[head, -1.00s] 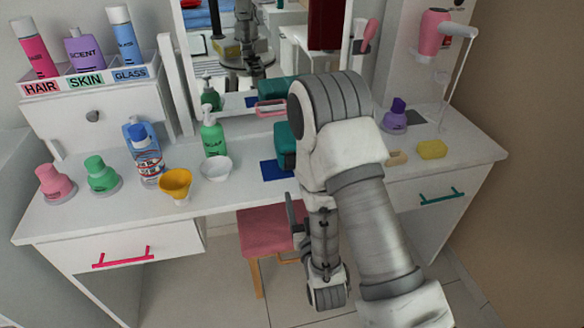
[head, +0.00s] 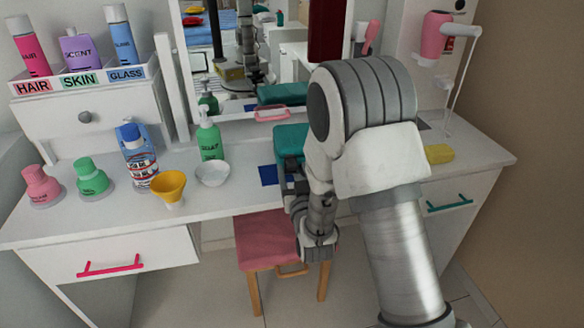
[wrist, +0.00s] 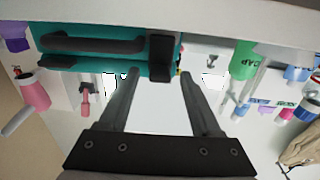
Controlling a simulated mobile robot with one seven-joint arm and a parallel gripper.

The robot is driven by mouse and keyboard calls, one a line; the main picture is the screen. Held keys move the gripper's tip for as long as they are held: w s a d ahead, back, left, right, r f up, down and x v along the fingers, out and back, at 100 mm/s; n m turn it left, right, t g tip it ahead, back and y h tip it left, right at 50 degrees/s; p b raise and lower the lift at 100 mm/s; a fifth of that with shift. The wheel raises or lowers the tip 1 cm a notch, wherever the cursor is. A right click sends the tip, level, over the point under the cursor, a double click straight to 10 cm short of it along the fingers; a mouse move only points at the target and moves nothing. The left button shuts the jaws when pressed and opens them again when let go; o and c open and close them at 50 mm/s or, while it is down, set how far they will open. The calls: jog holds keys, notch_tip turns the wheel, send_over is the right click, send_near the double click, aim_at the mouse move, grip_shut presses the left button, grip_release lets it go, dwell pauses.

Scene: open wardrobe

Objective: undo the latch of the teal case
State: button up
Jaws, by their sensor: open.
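The teal case (head: 290,138) stands on the white table, partly hidden behind my arm in the head view. In the wrist view the teal case (wrist: 90,42) spans the upper left, with a dark handle (wrist: 95,44) along its side. A dark block that looks like its latch (wrist: 160,58) sits near the case's right end. My gripper (wrist: 158,76) is open and empty, its two fingers pointing at the case with the latch between their tips. Touch or gap cannot be told. The fingers are mostly hidden in the head view.
A green soap bottle (head: 209,138), a white bowl (head: 212,173) and a yellow funnel (head: 169,186) stand left of the case. A blue patch (head: 268,175) lies beside it. A yellow sponge (head: 438,153) is at right. A pink stool (head: 265,240) stands below.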

jog(key=shift+x, duration=1.35)
jog(key=shift+c, duration=0.2)
grip_shut()
